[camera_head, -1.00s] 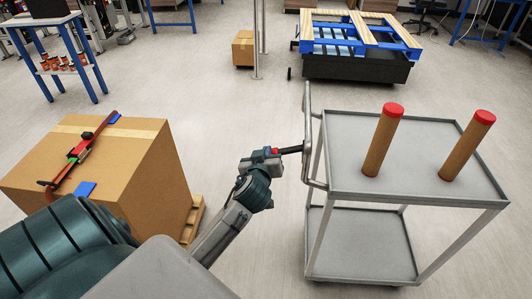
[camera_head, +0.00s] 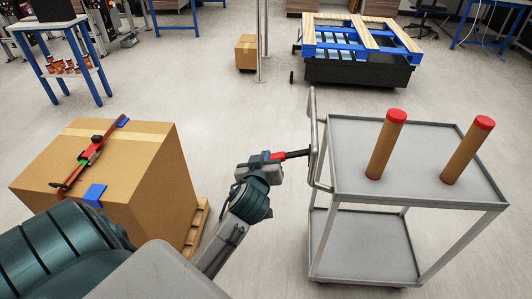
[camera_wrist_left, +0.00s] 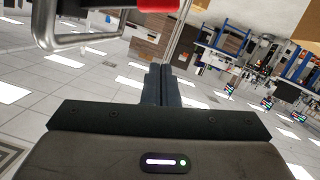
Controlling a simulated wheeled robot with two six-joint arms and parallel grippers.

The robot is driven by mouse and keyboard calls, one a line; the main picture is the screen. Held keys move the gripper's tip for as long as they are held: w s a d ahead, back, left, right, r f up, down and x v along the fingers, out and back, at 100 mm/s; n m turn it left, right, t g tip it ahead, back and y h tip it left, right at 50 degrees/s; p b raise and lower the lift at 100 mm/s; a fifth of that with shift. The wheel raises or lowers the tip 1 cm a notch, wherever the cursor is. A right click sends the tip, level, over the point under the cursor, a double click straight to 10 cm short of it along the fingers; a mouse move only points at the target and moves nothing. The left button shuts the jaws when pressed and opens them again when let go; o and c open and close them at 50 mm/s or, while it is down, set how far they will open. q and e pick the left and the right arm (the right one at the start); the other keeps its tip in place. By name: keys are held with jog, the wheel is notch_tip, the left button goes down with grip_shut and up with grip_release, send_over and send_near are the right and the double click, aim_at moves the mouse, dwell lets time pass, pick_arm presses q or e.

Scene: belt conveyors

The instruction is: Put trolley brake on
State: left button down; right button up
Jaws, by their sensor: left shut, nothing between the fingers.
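The grey two-shelf trolley (camera_head: 425,171) stands at the right, with an upright tube handle (camera_head: 314,130) on its left side. A black bar with a red grip (camera_head: 278,156) sticks out leftward from beside this handle; it looks like the brake lever. The red piece also shows at the top of the left wrist view (camera_wrist_left: 158,4), beside the grey tube (camera_wrist_left: 95,38). My left gripper (camera_wrist_left: 163,85) is shut and empty, its fingers below the red piece in that view. Contact with the lever cannot be told. My right gripper is not in view.
Two brown tubes with red caps (camera_head: 386,145) (camera_head: 467,150) stand on the trolley's top shelf. A large carton (camera_head: 150,165) on a wooden pallet is at the left. A small carton (camera_head: 245,54) and a pallet stack (camera_head: 358,50) stand behind. The floor between is clear.

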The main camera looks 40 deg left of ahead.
pick_arm(q)
jog(key=v, duration=0.3)
jog(key=shift+s+d+r, duration=0.1)
jog(key=shift+s+d, duration=0.1)
jog(key=shift+s, duration=0.15)
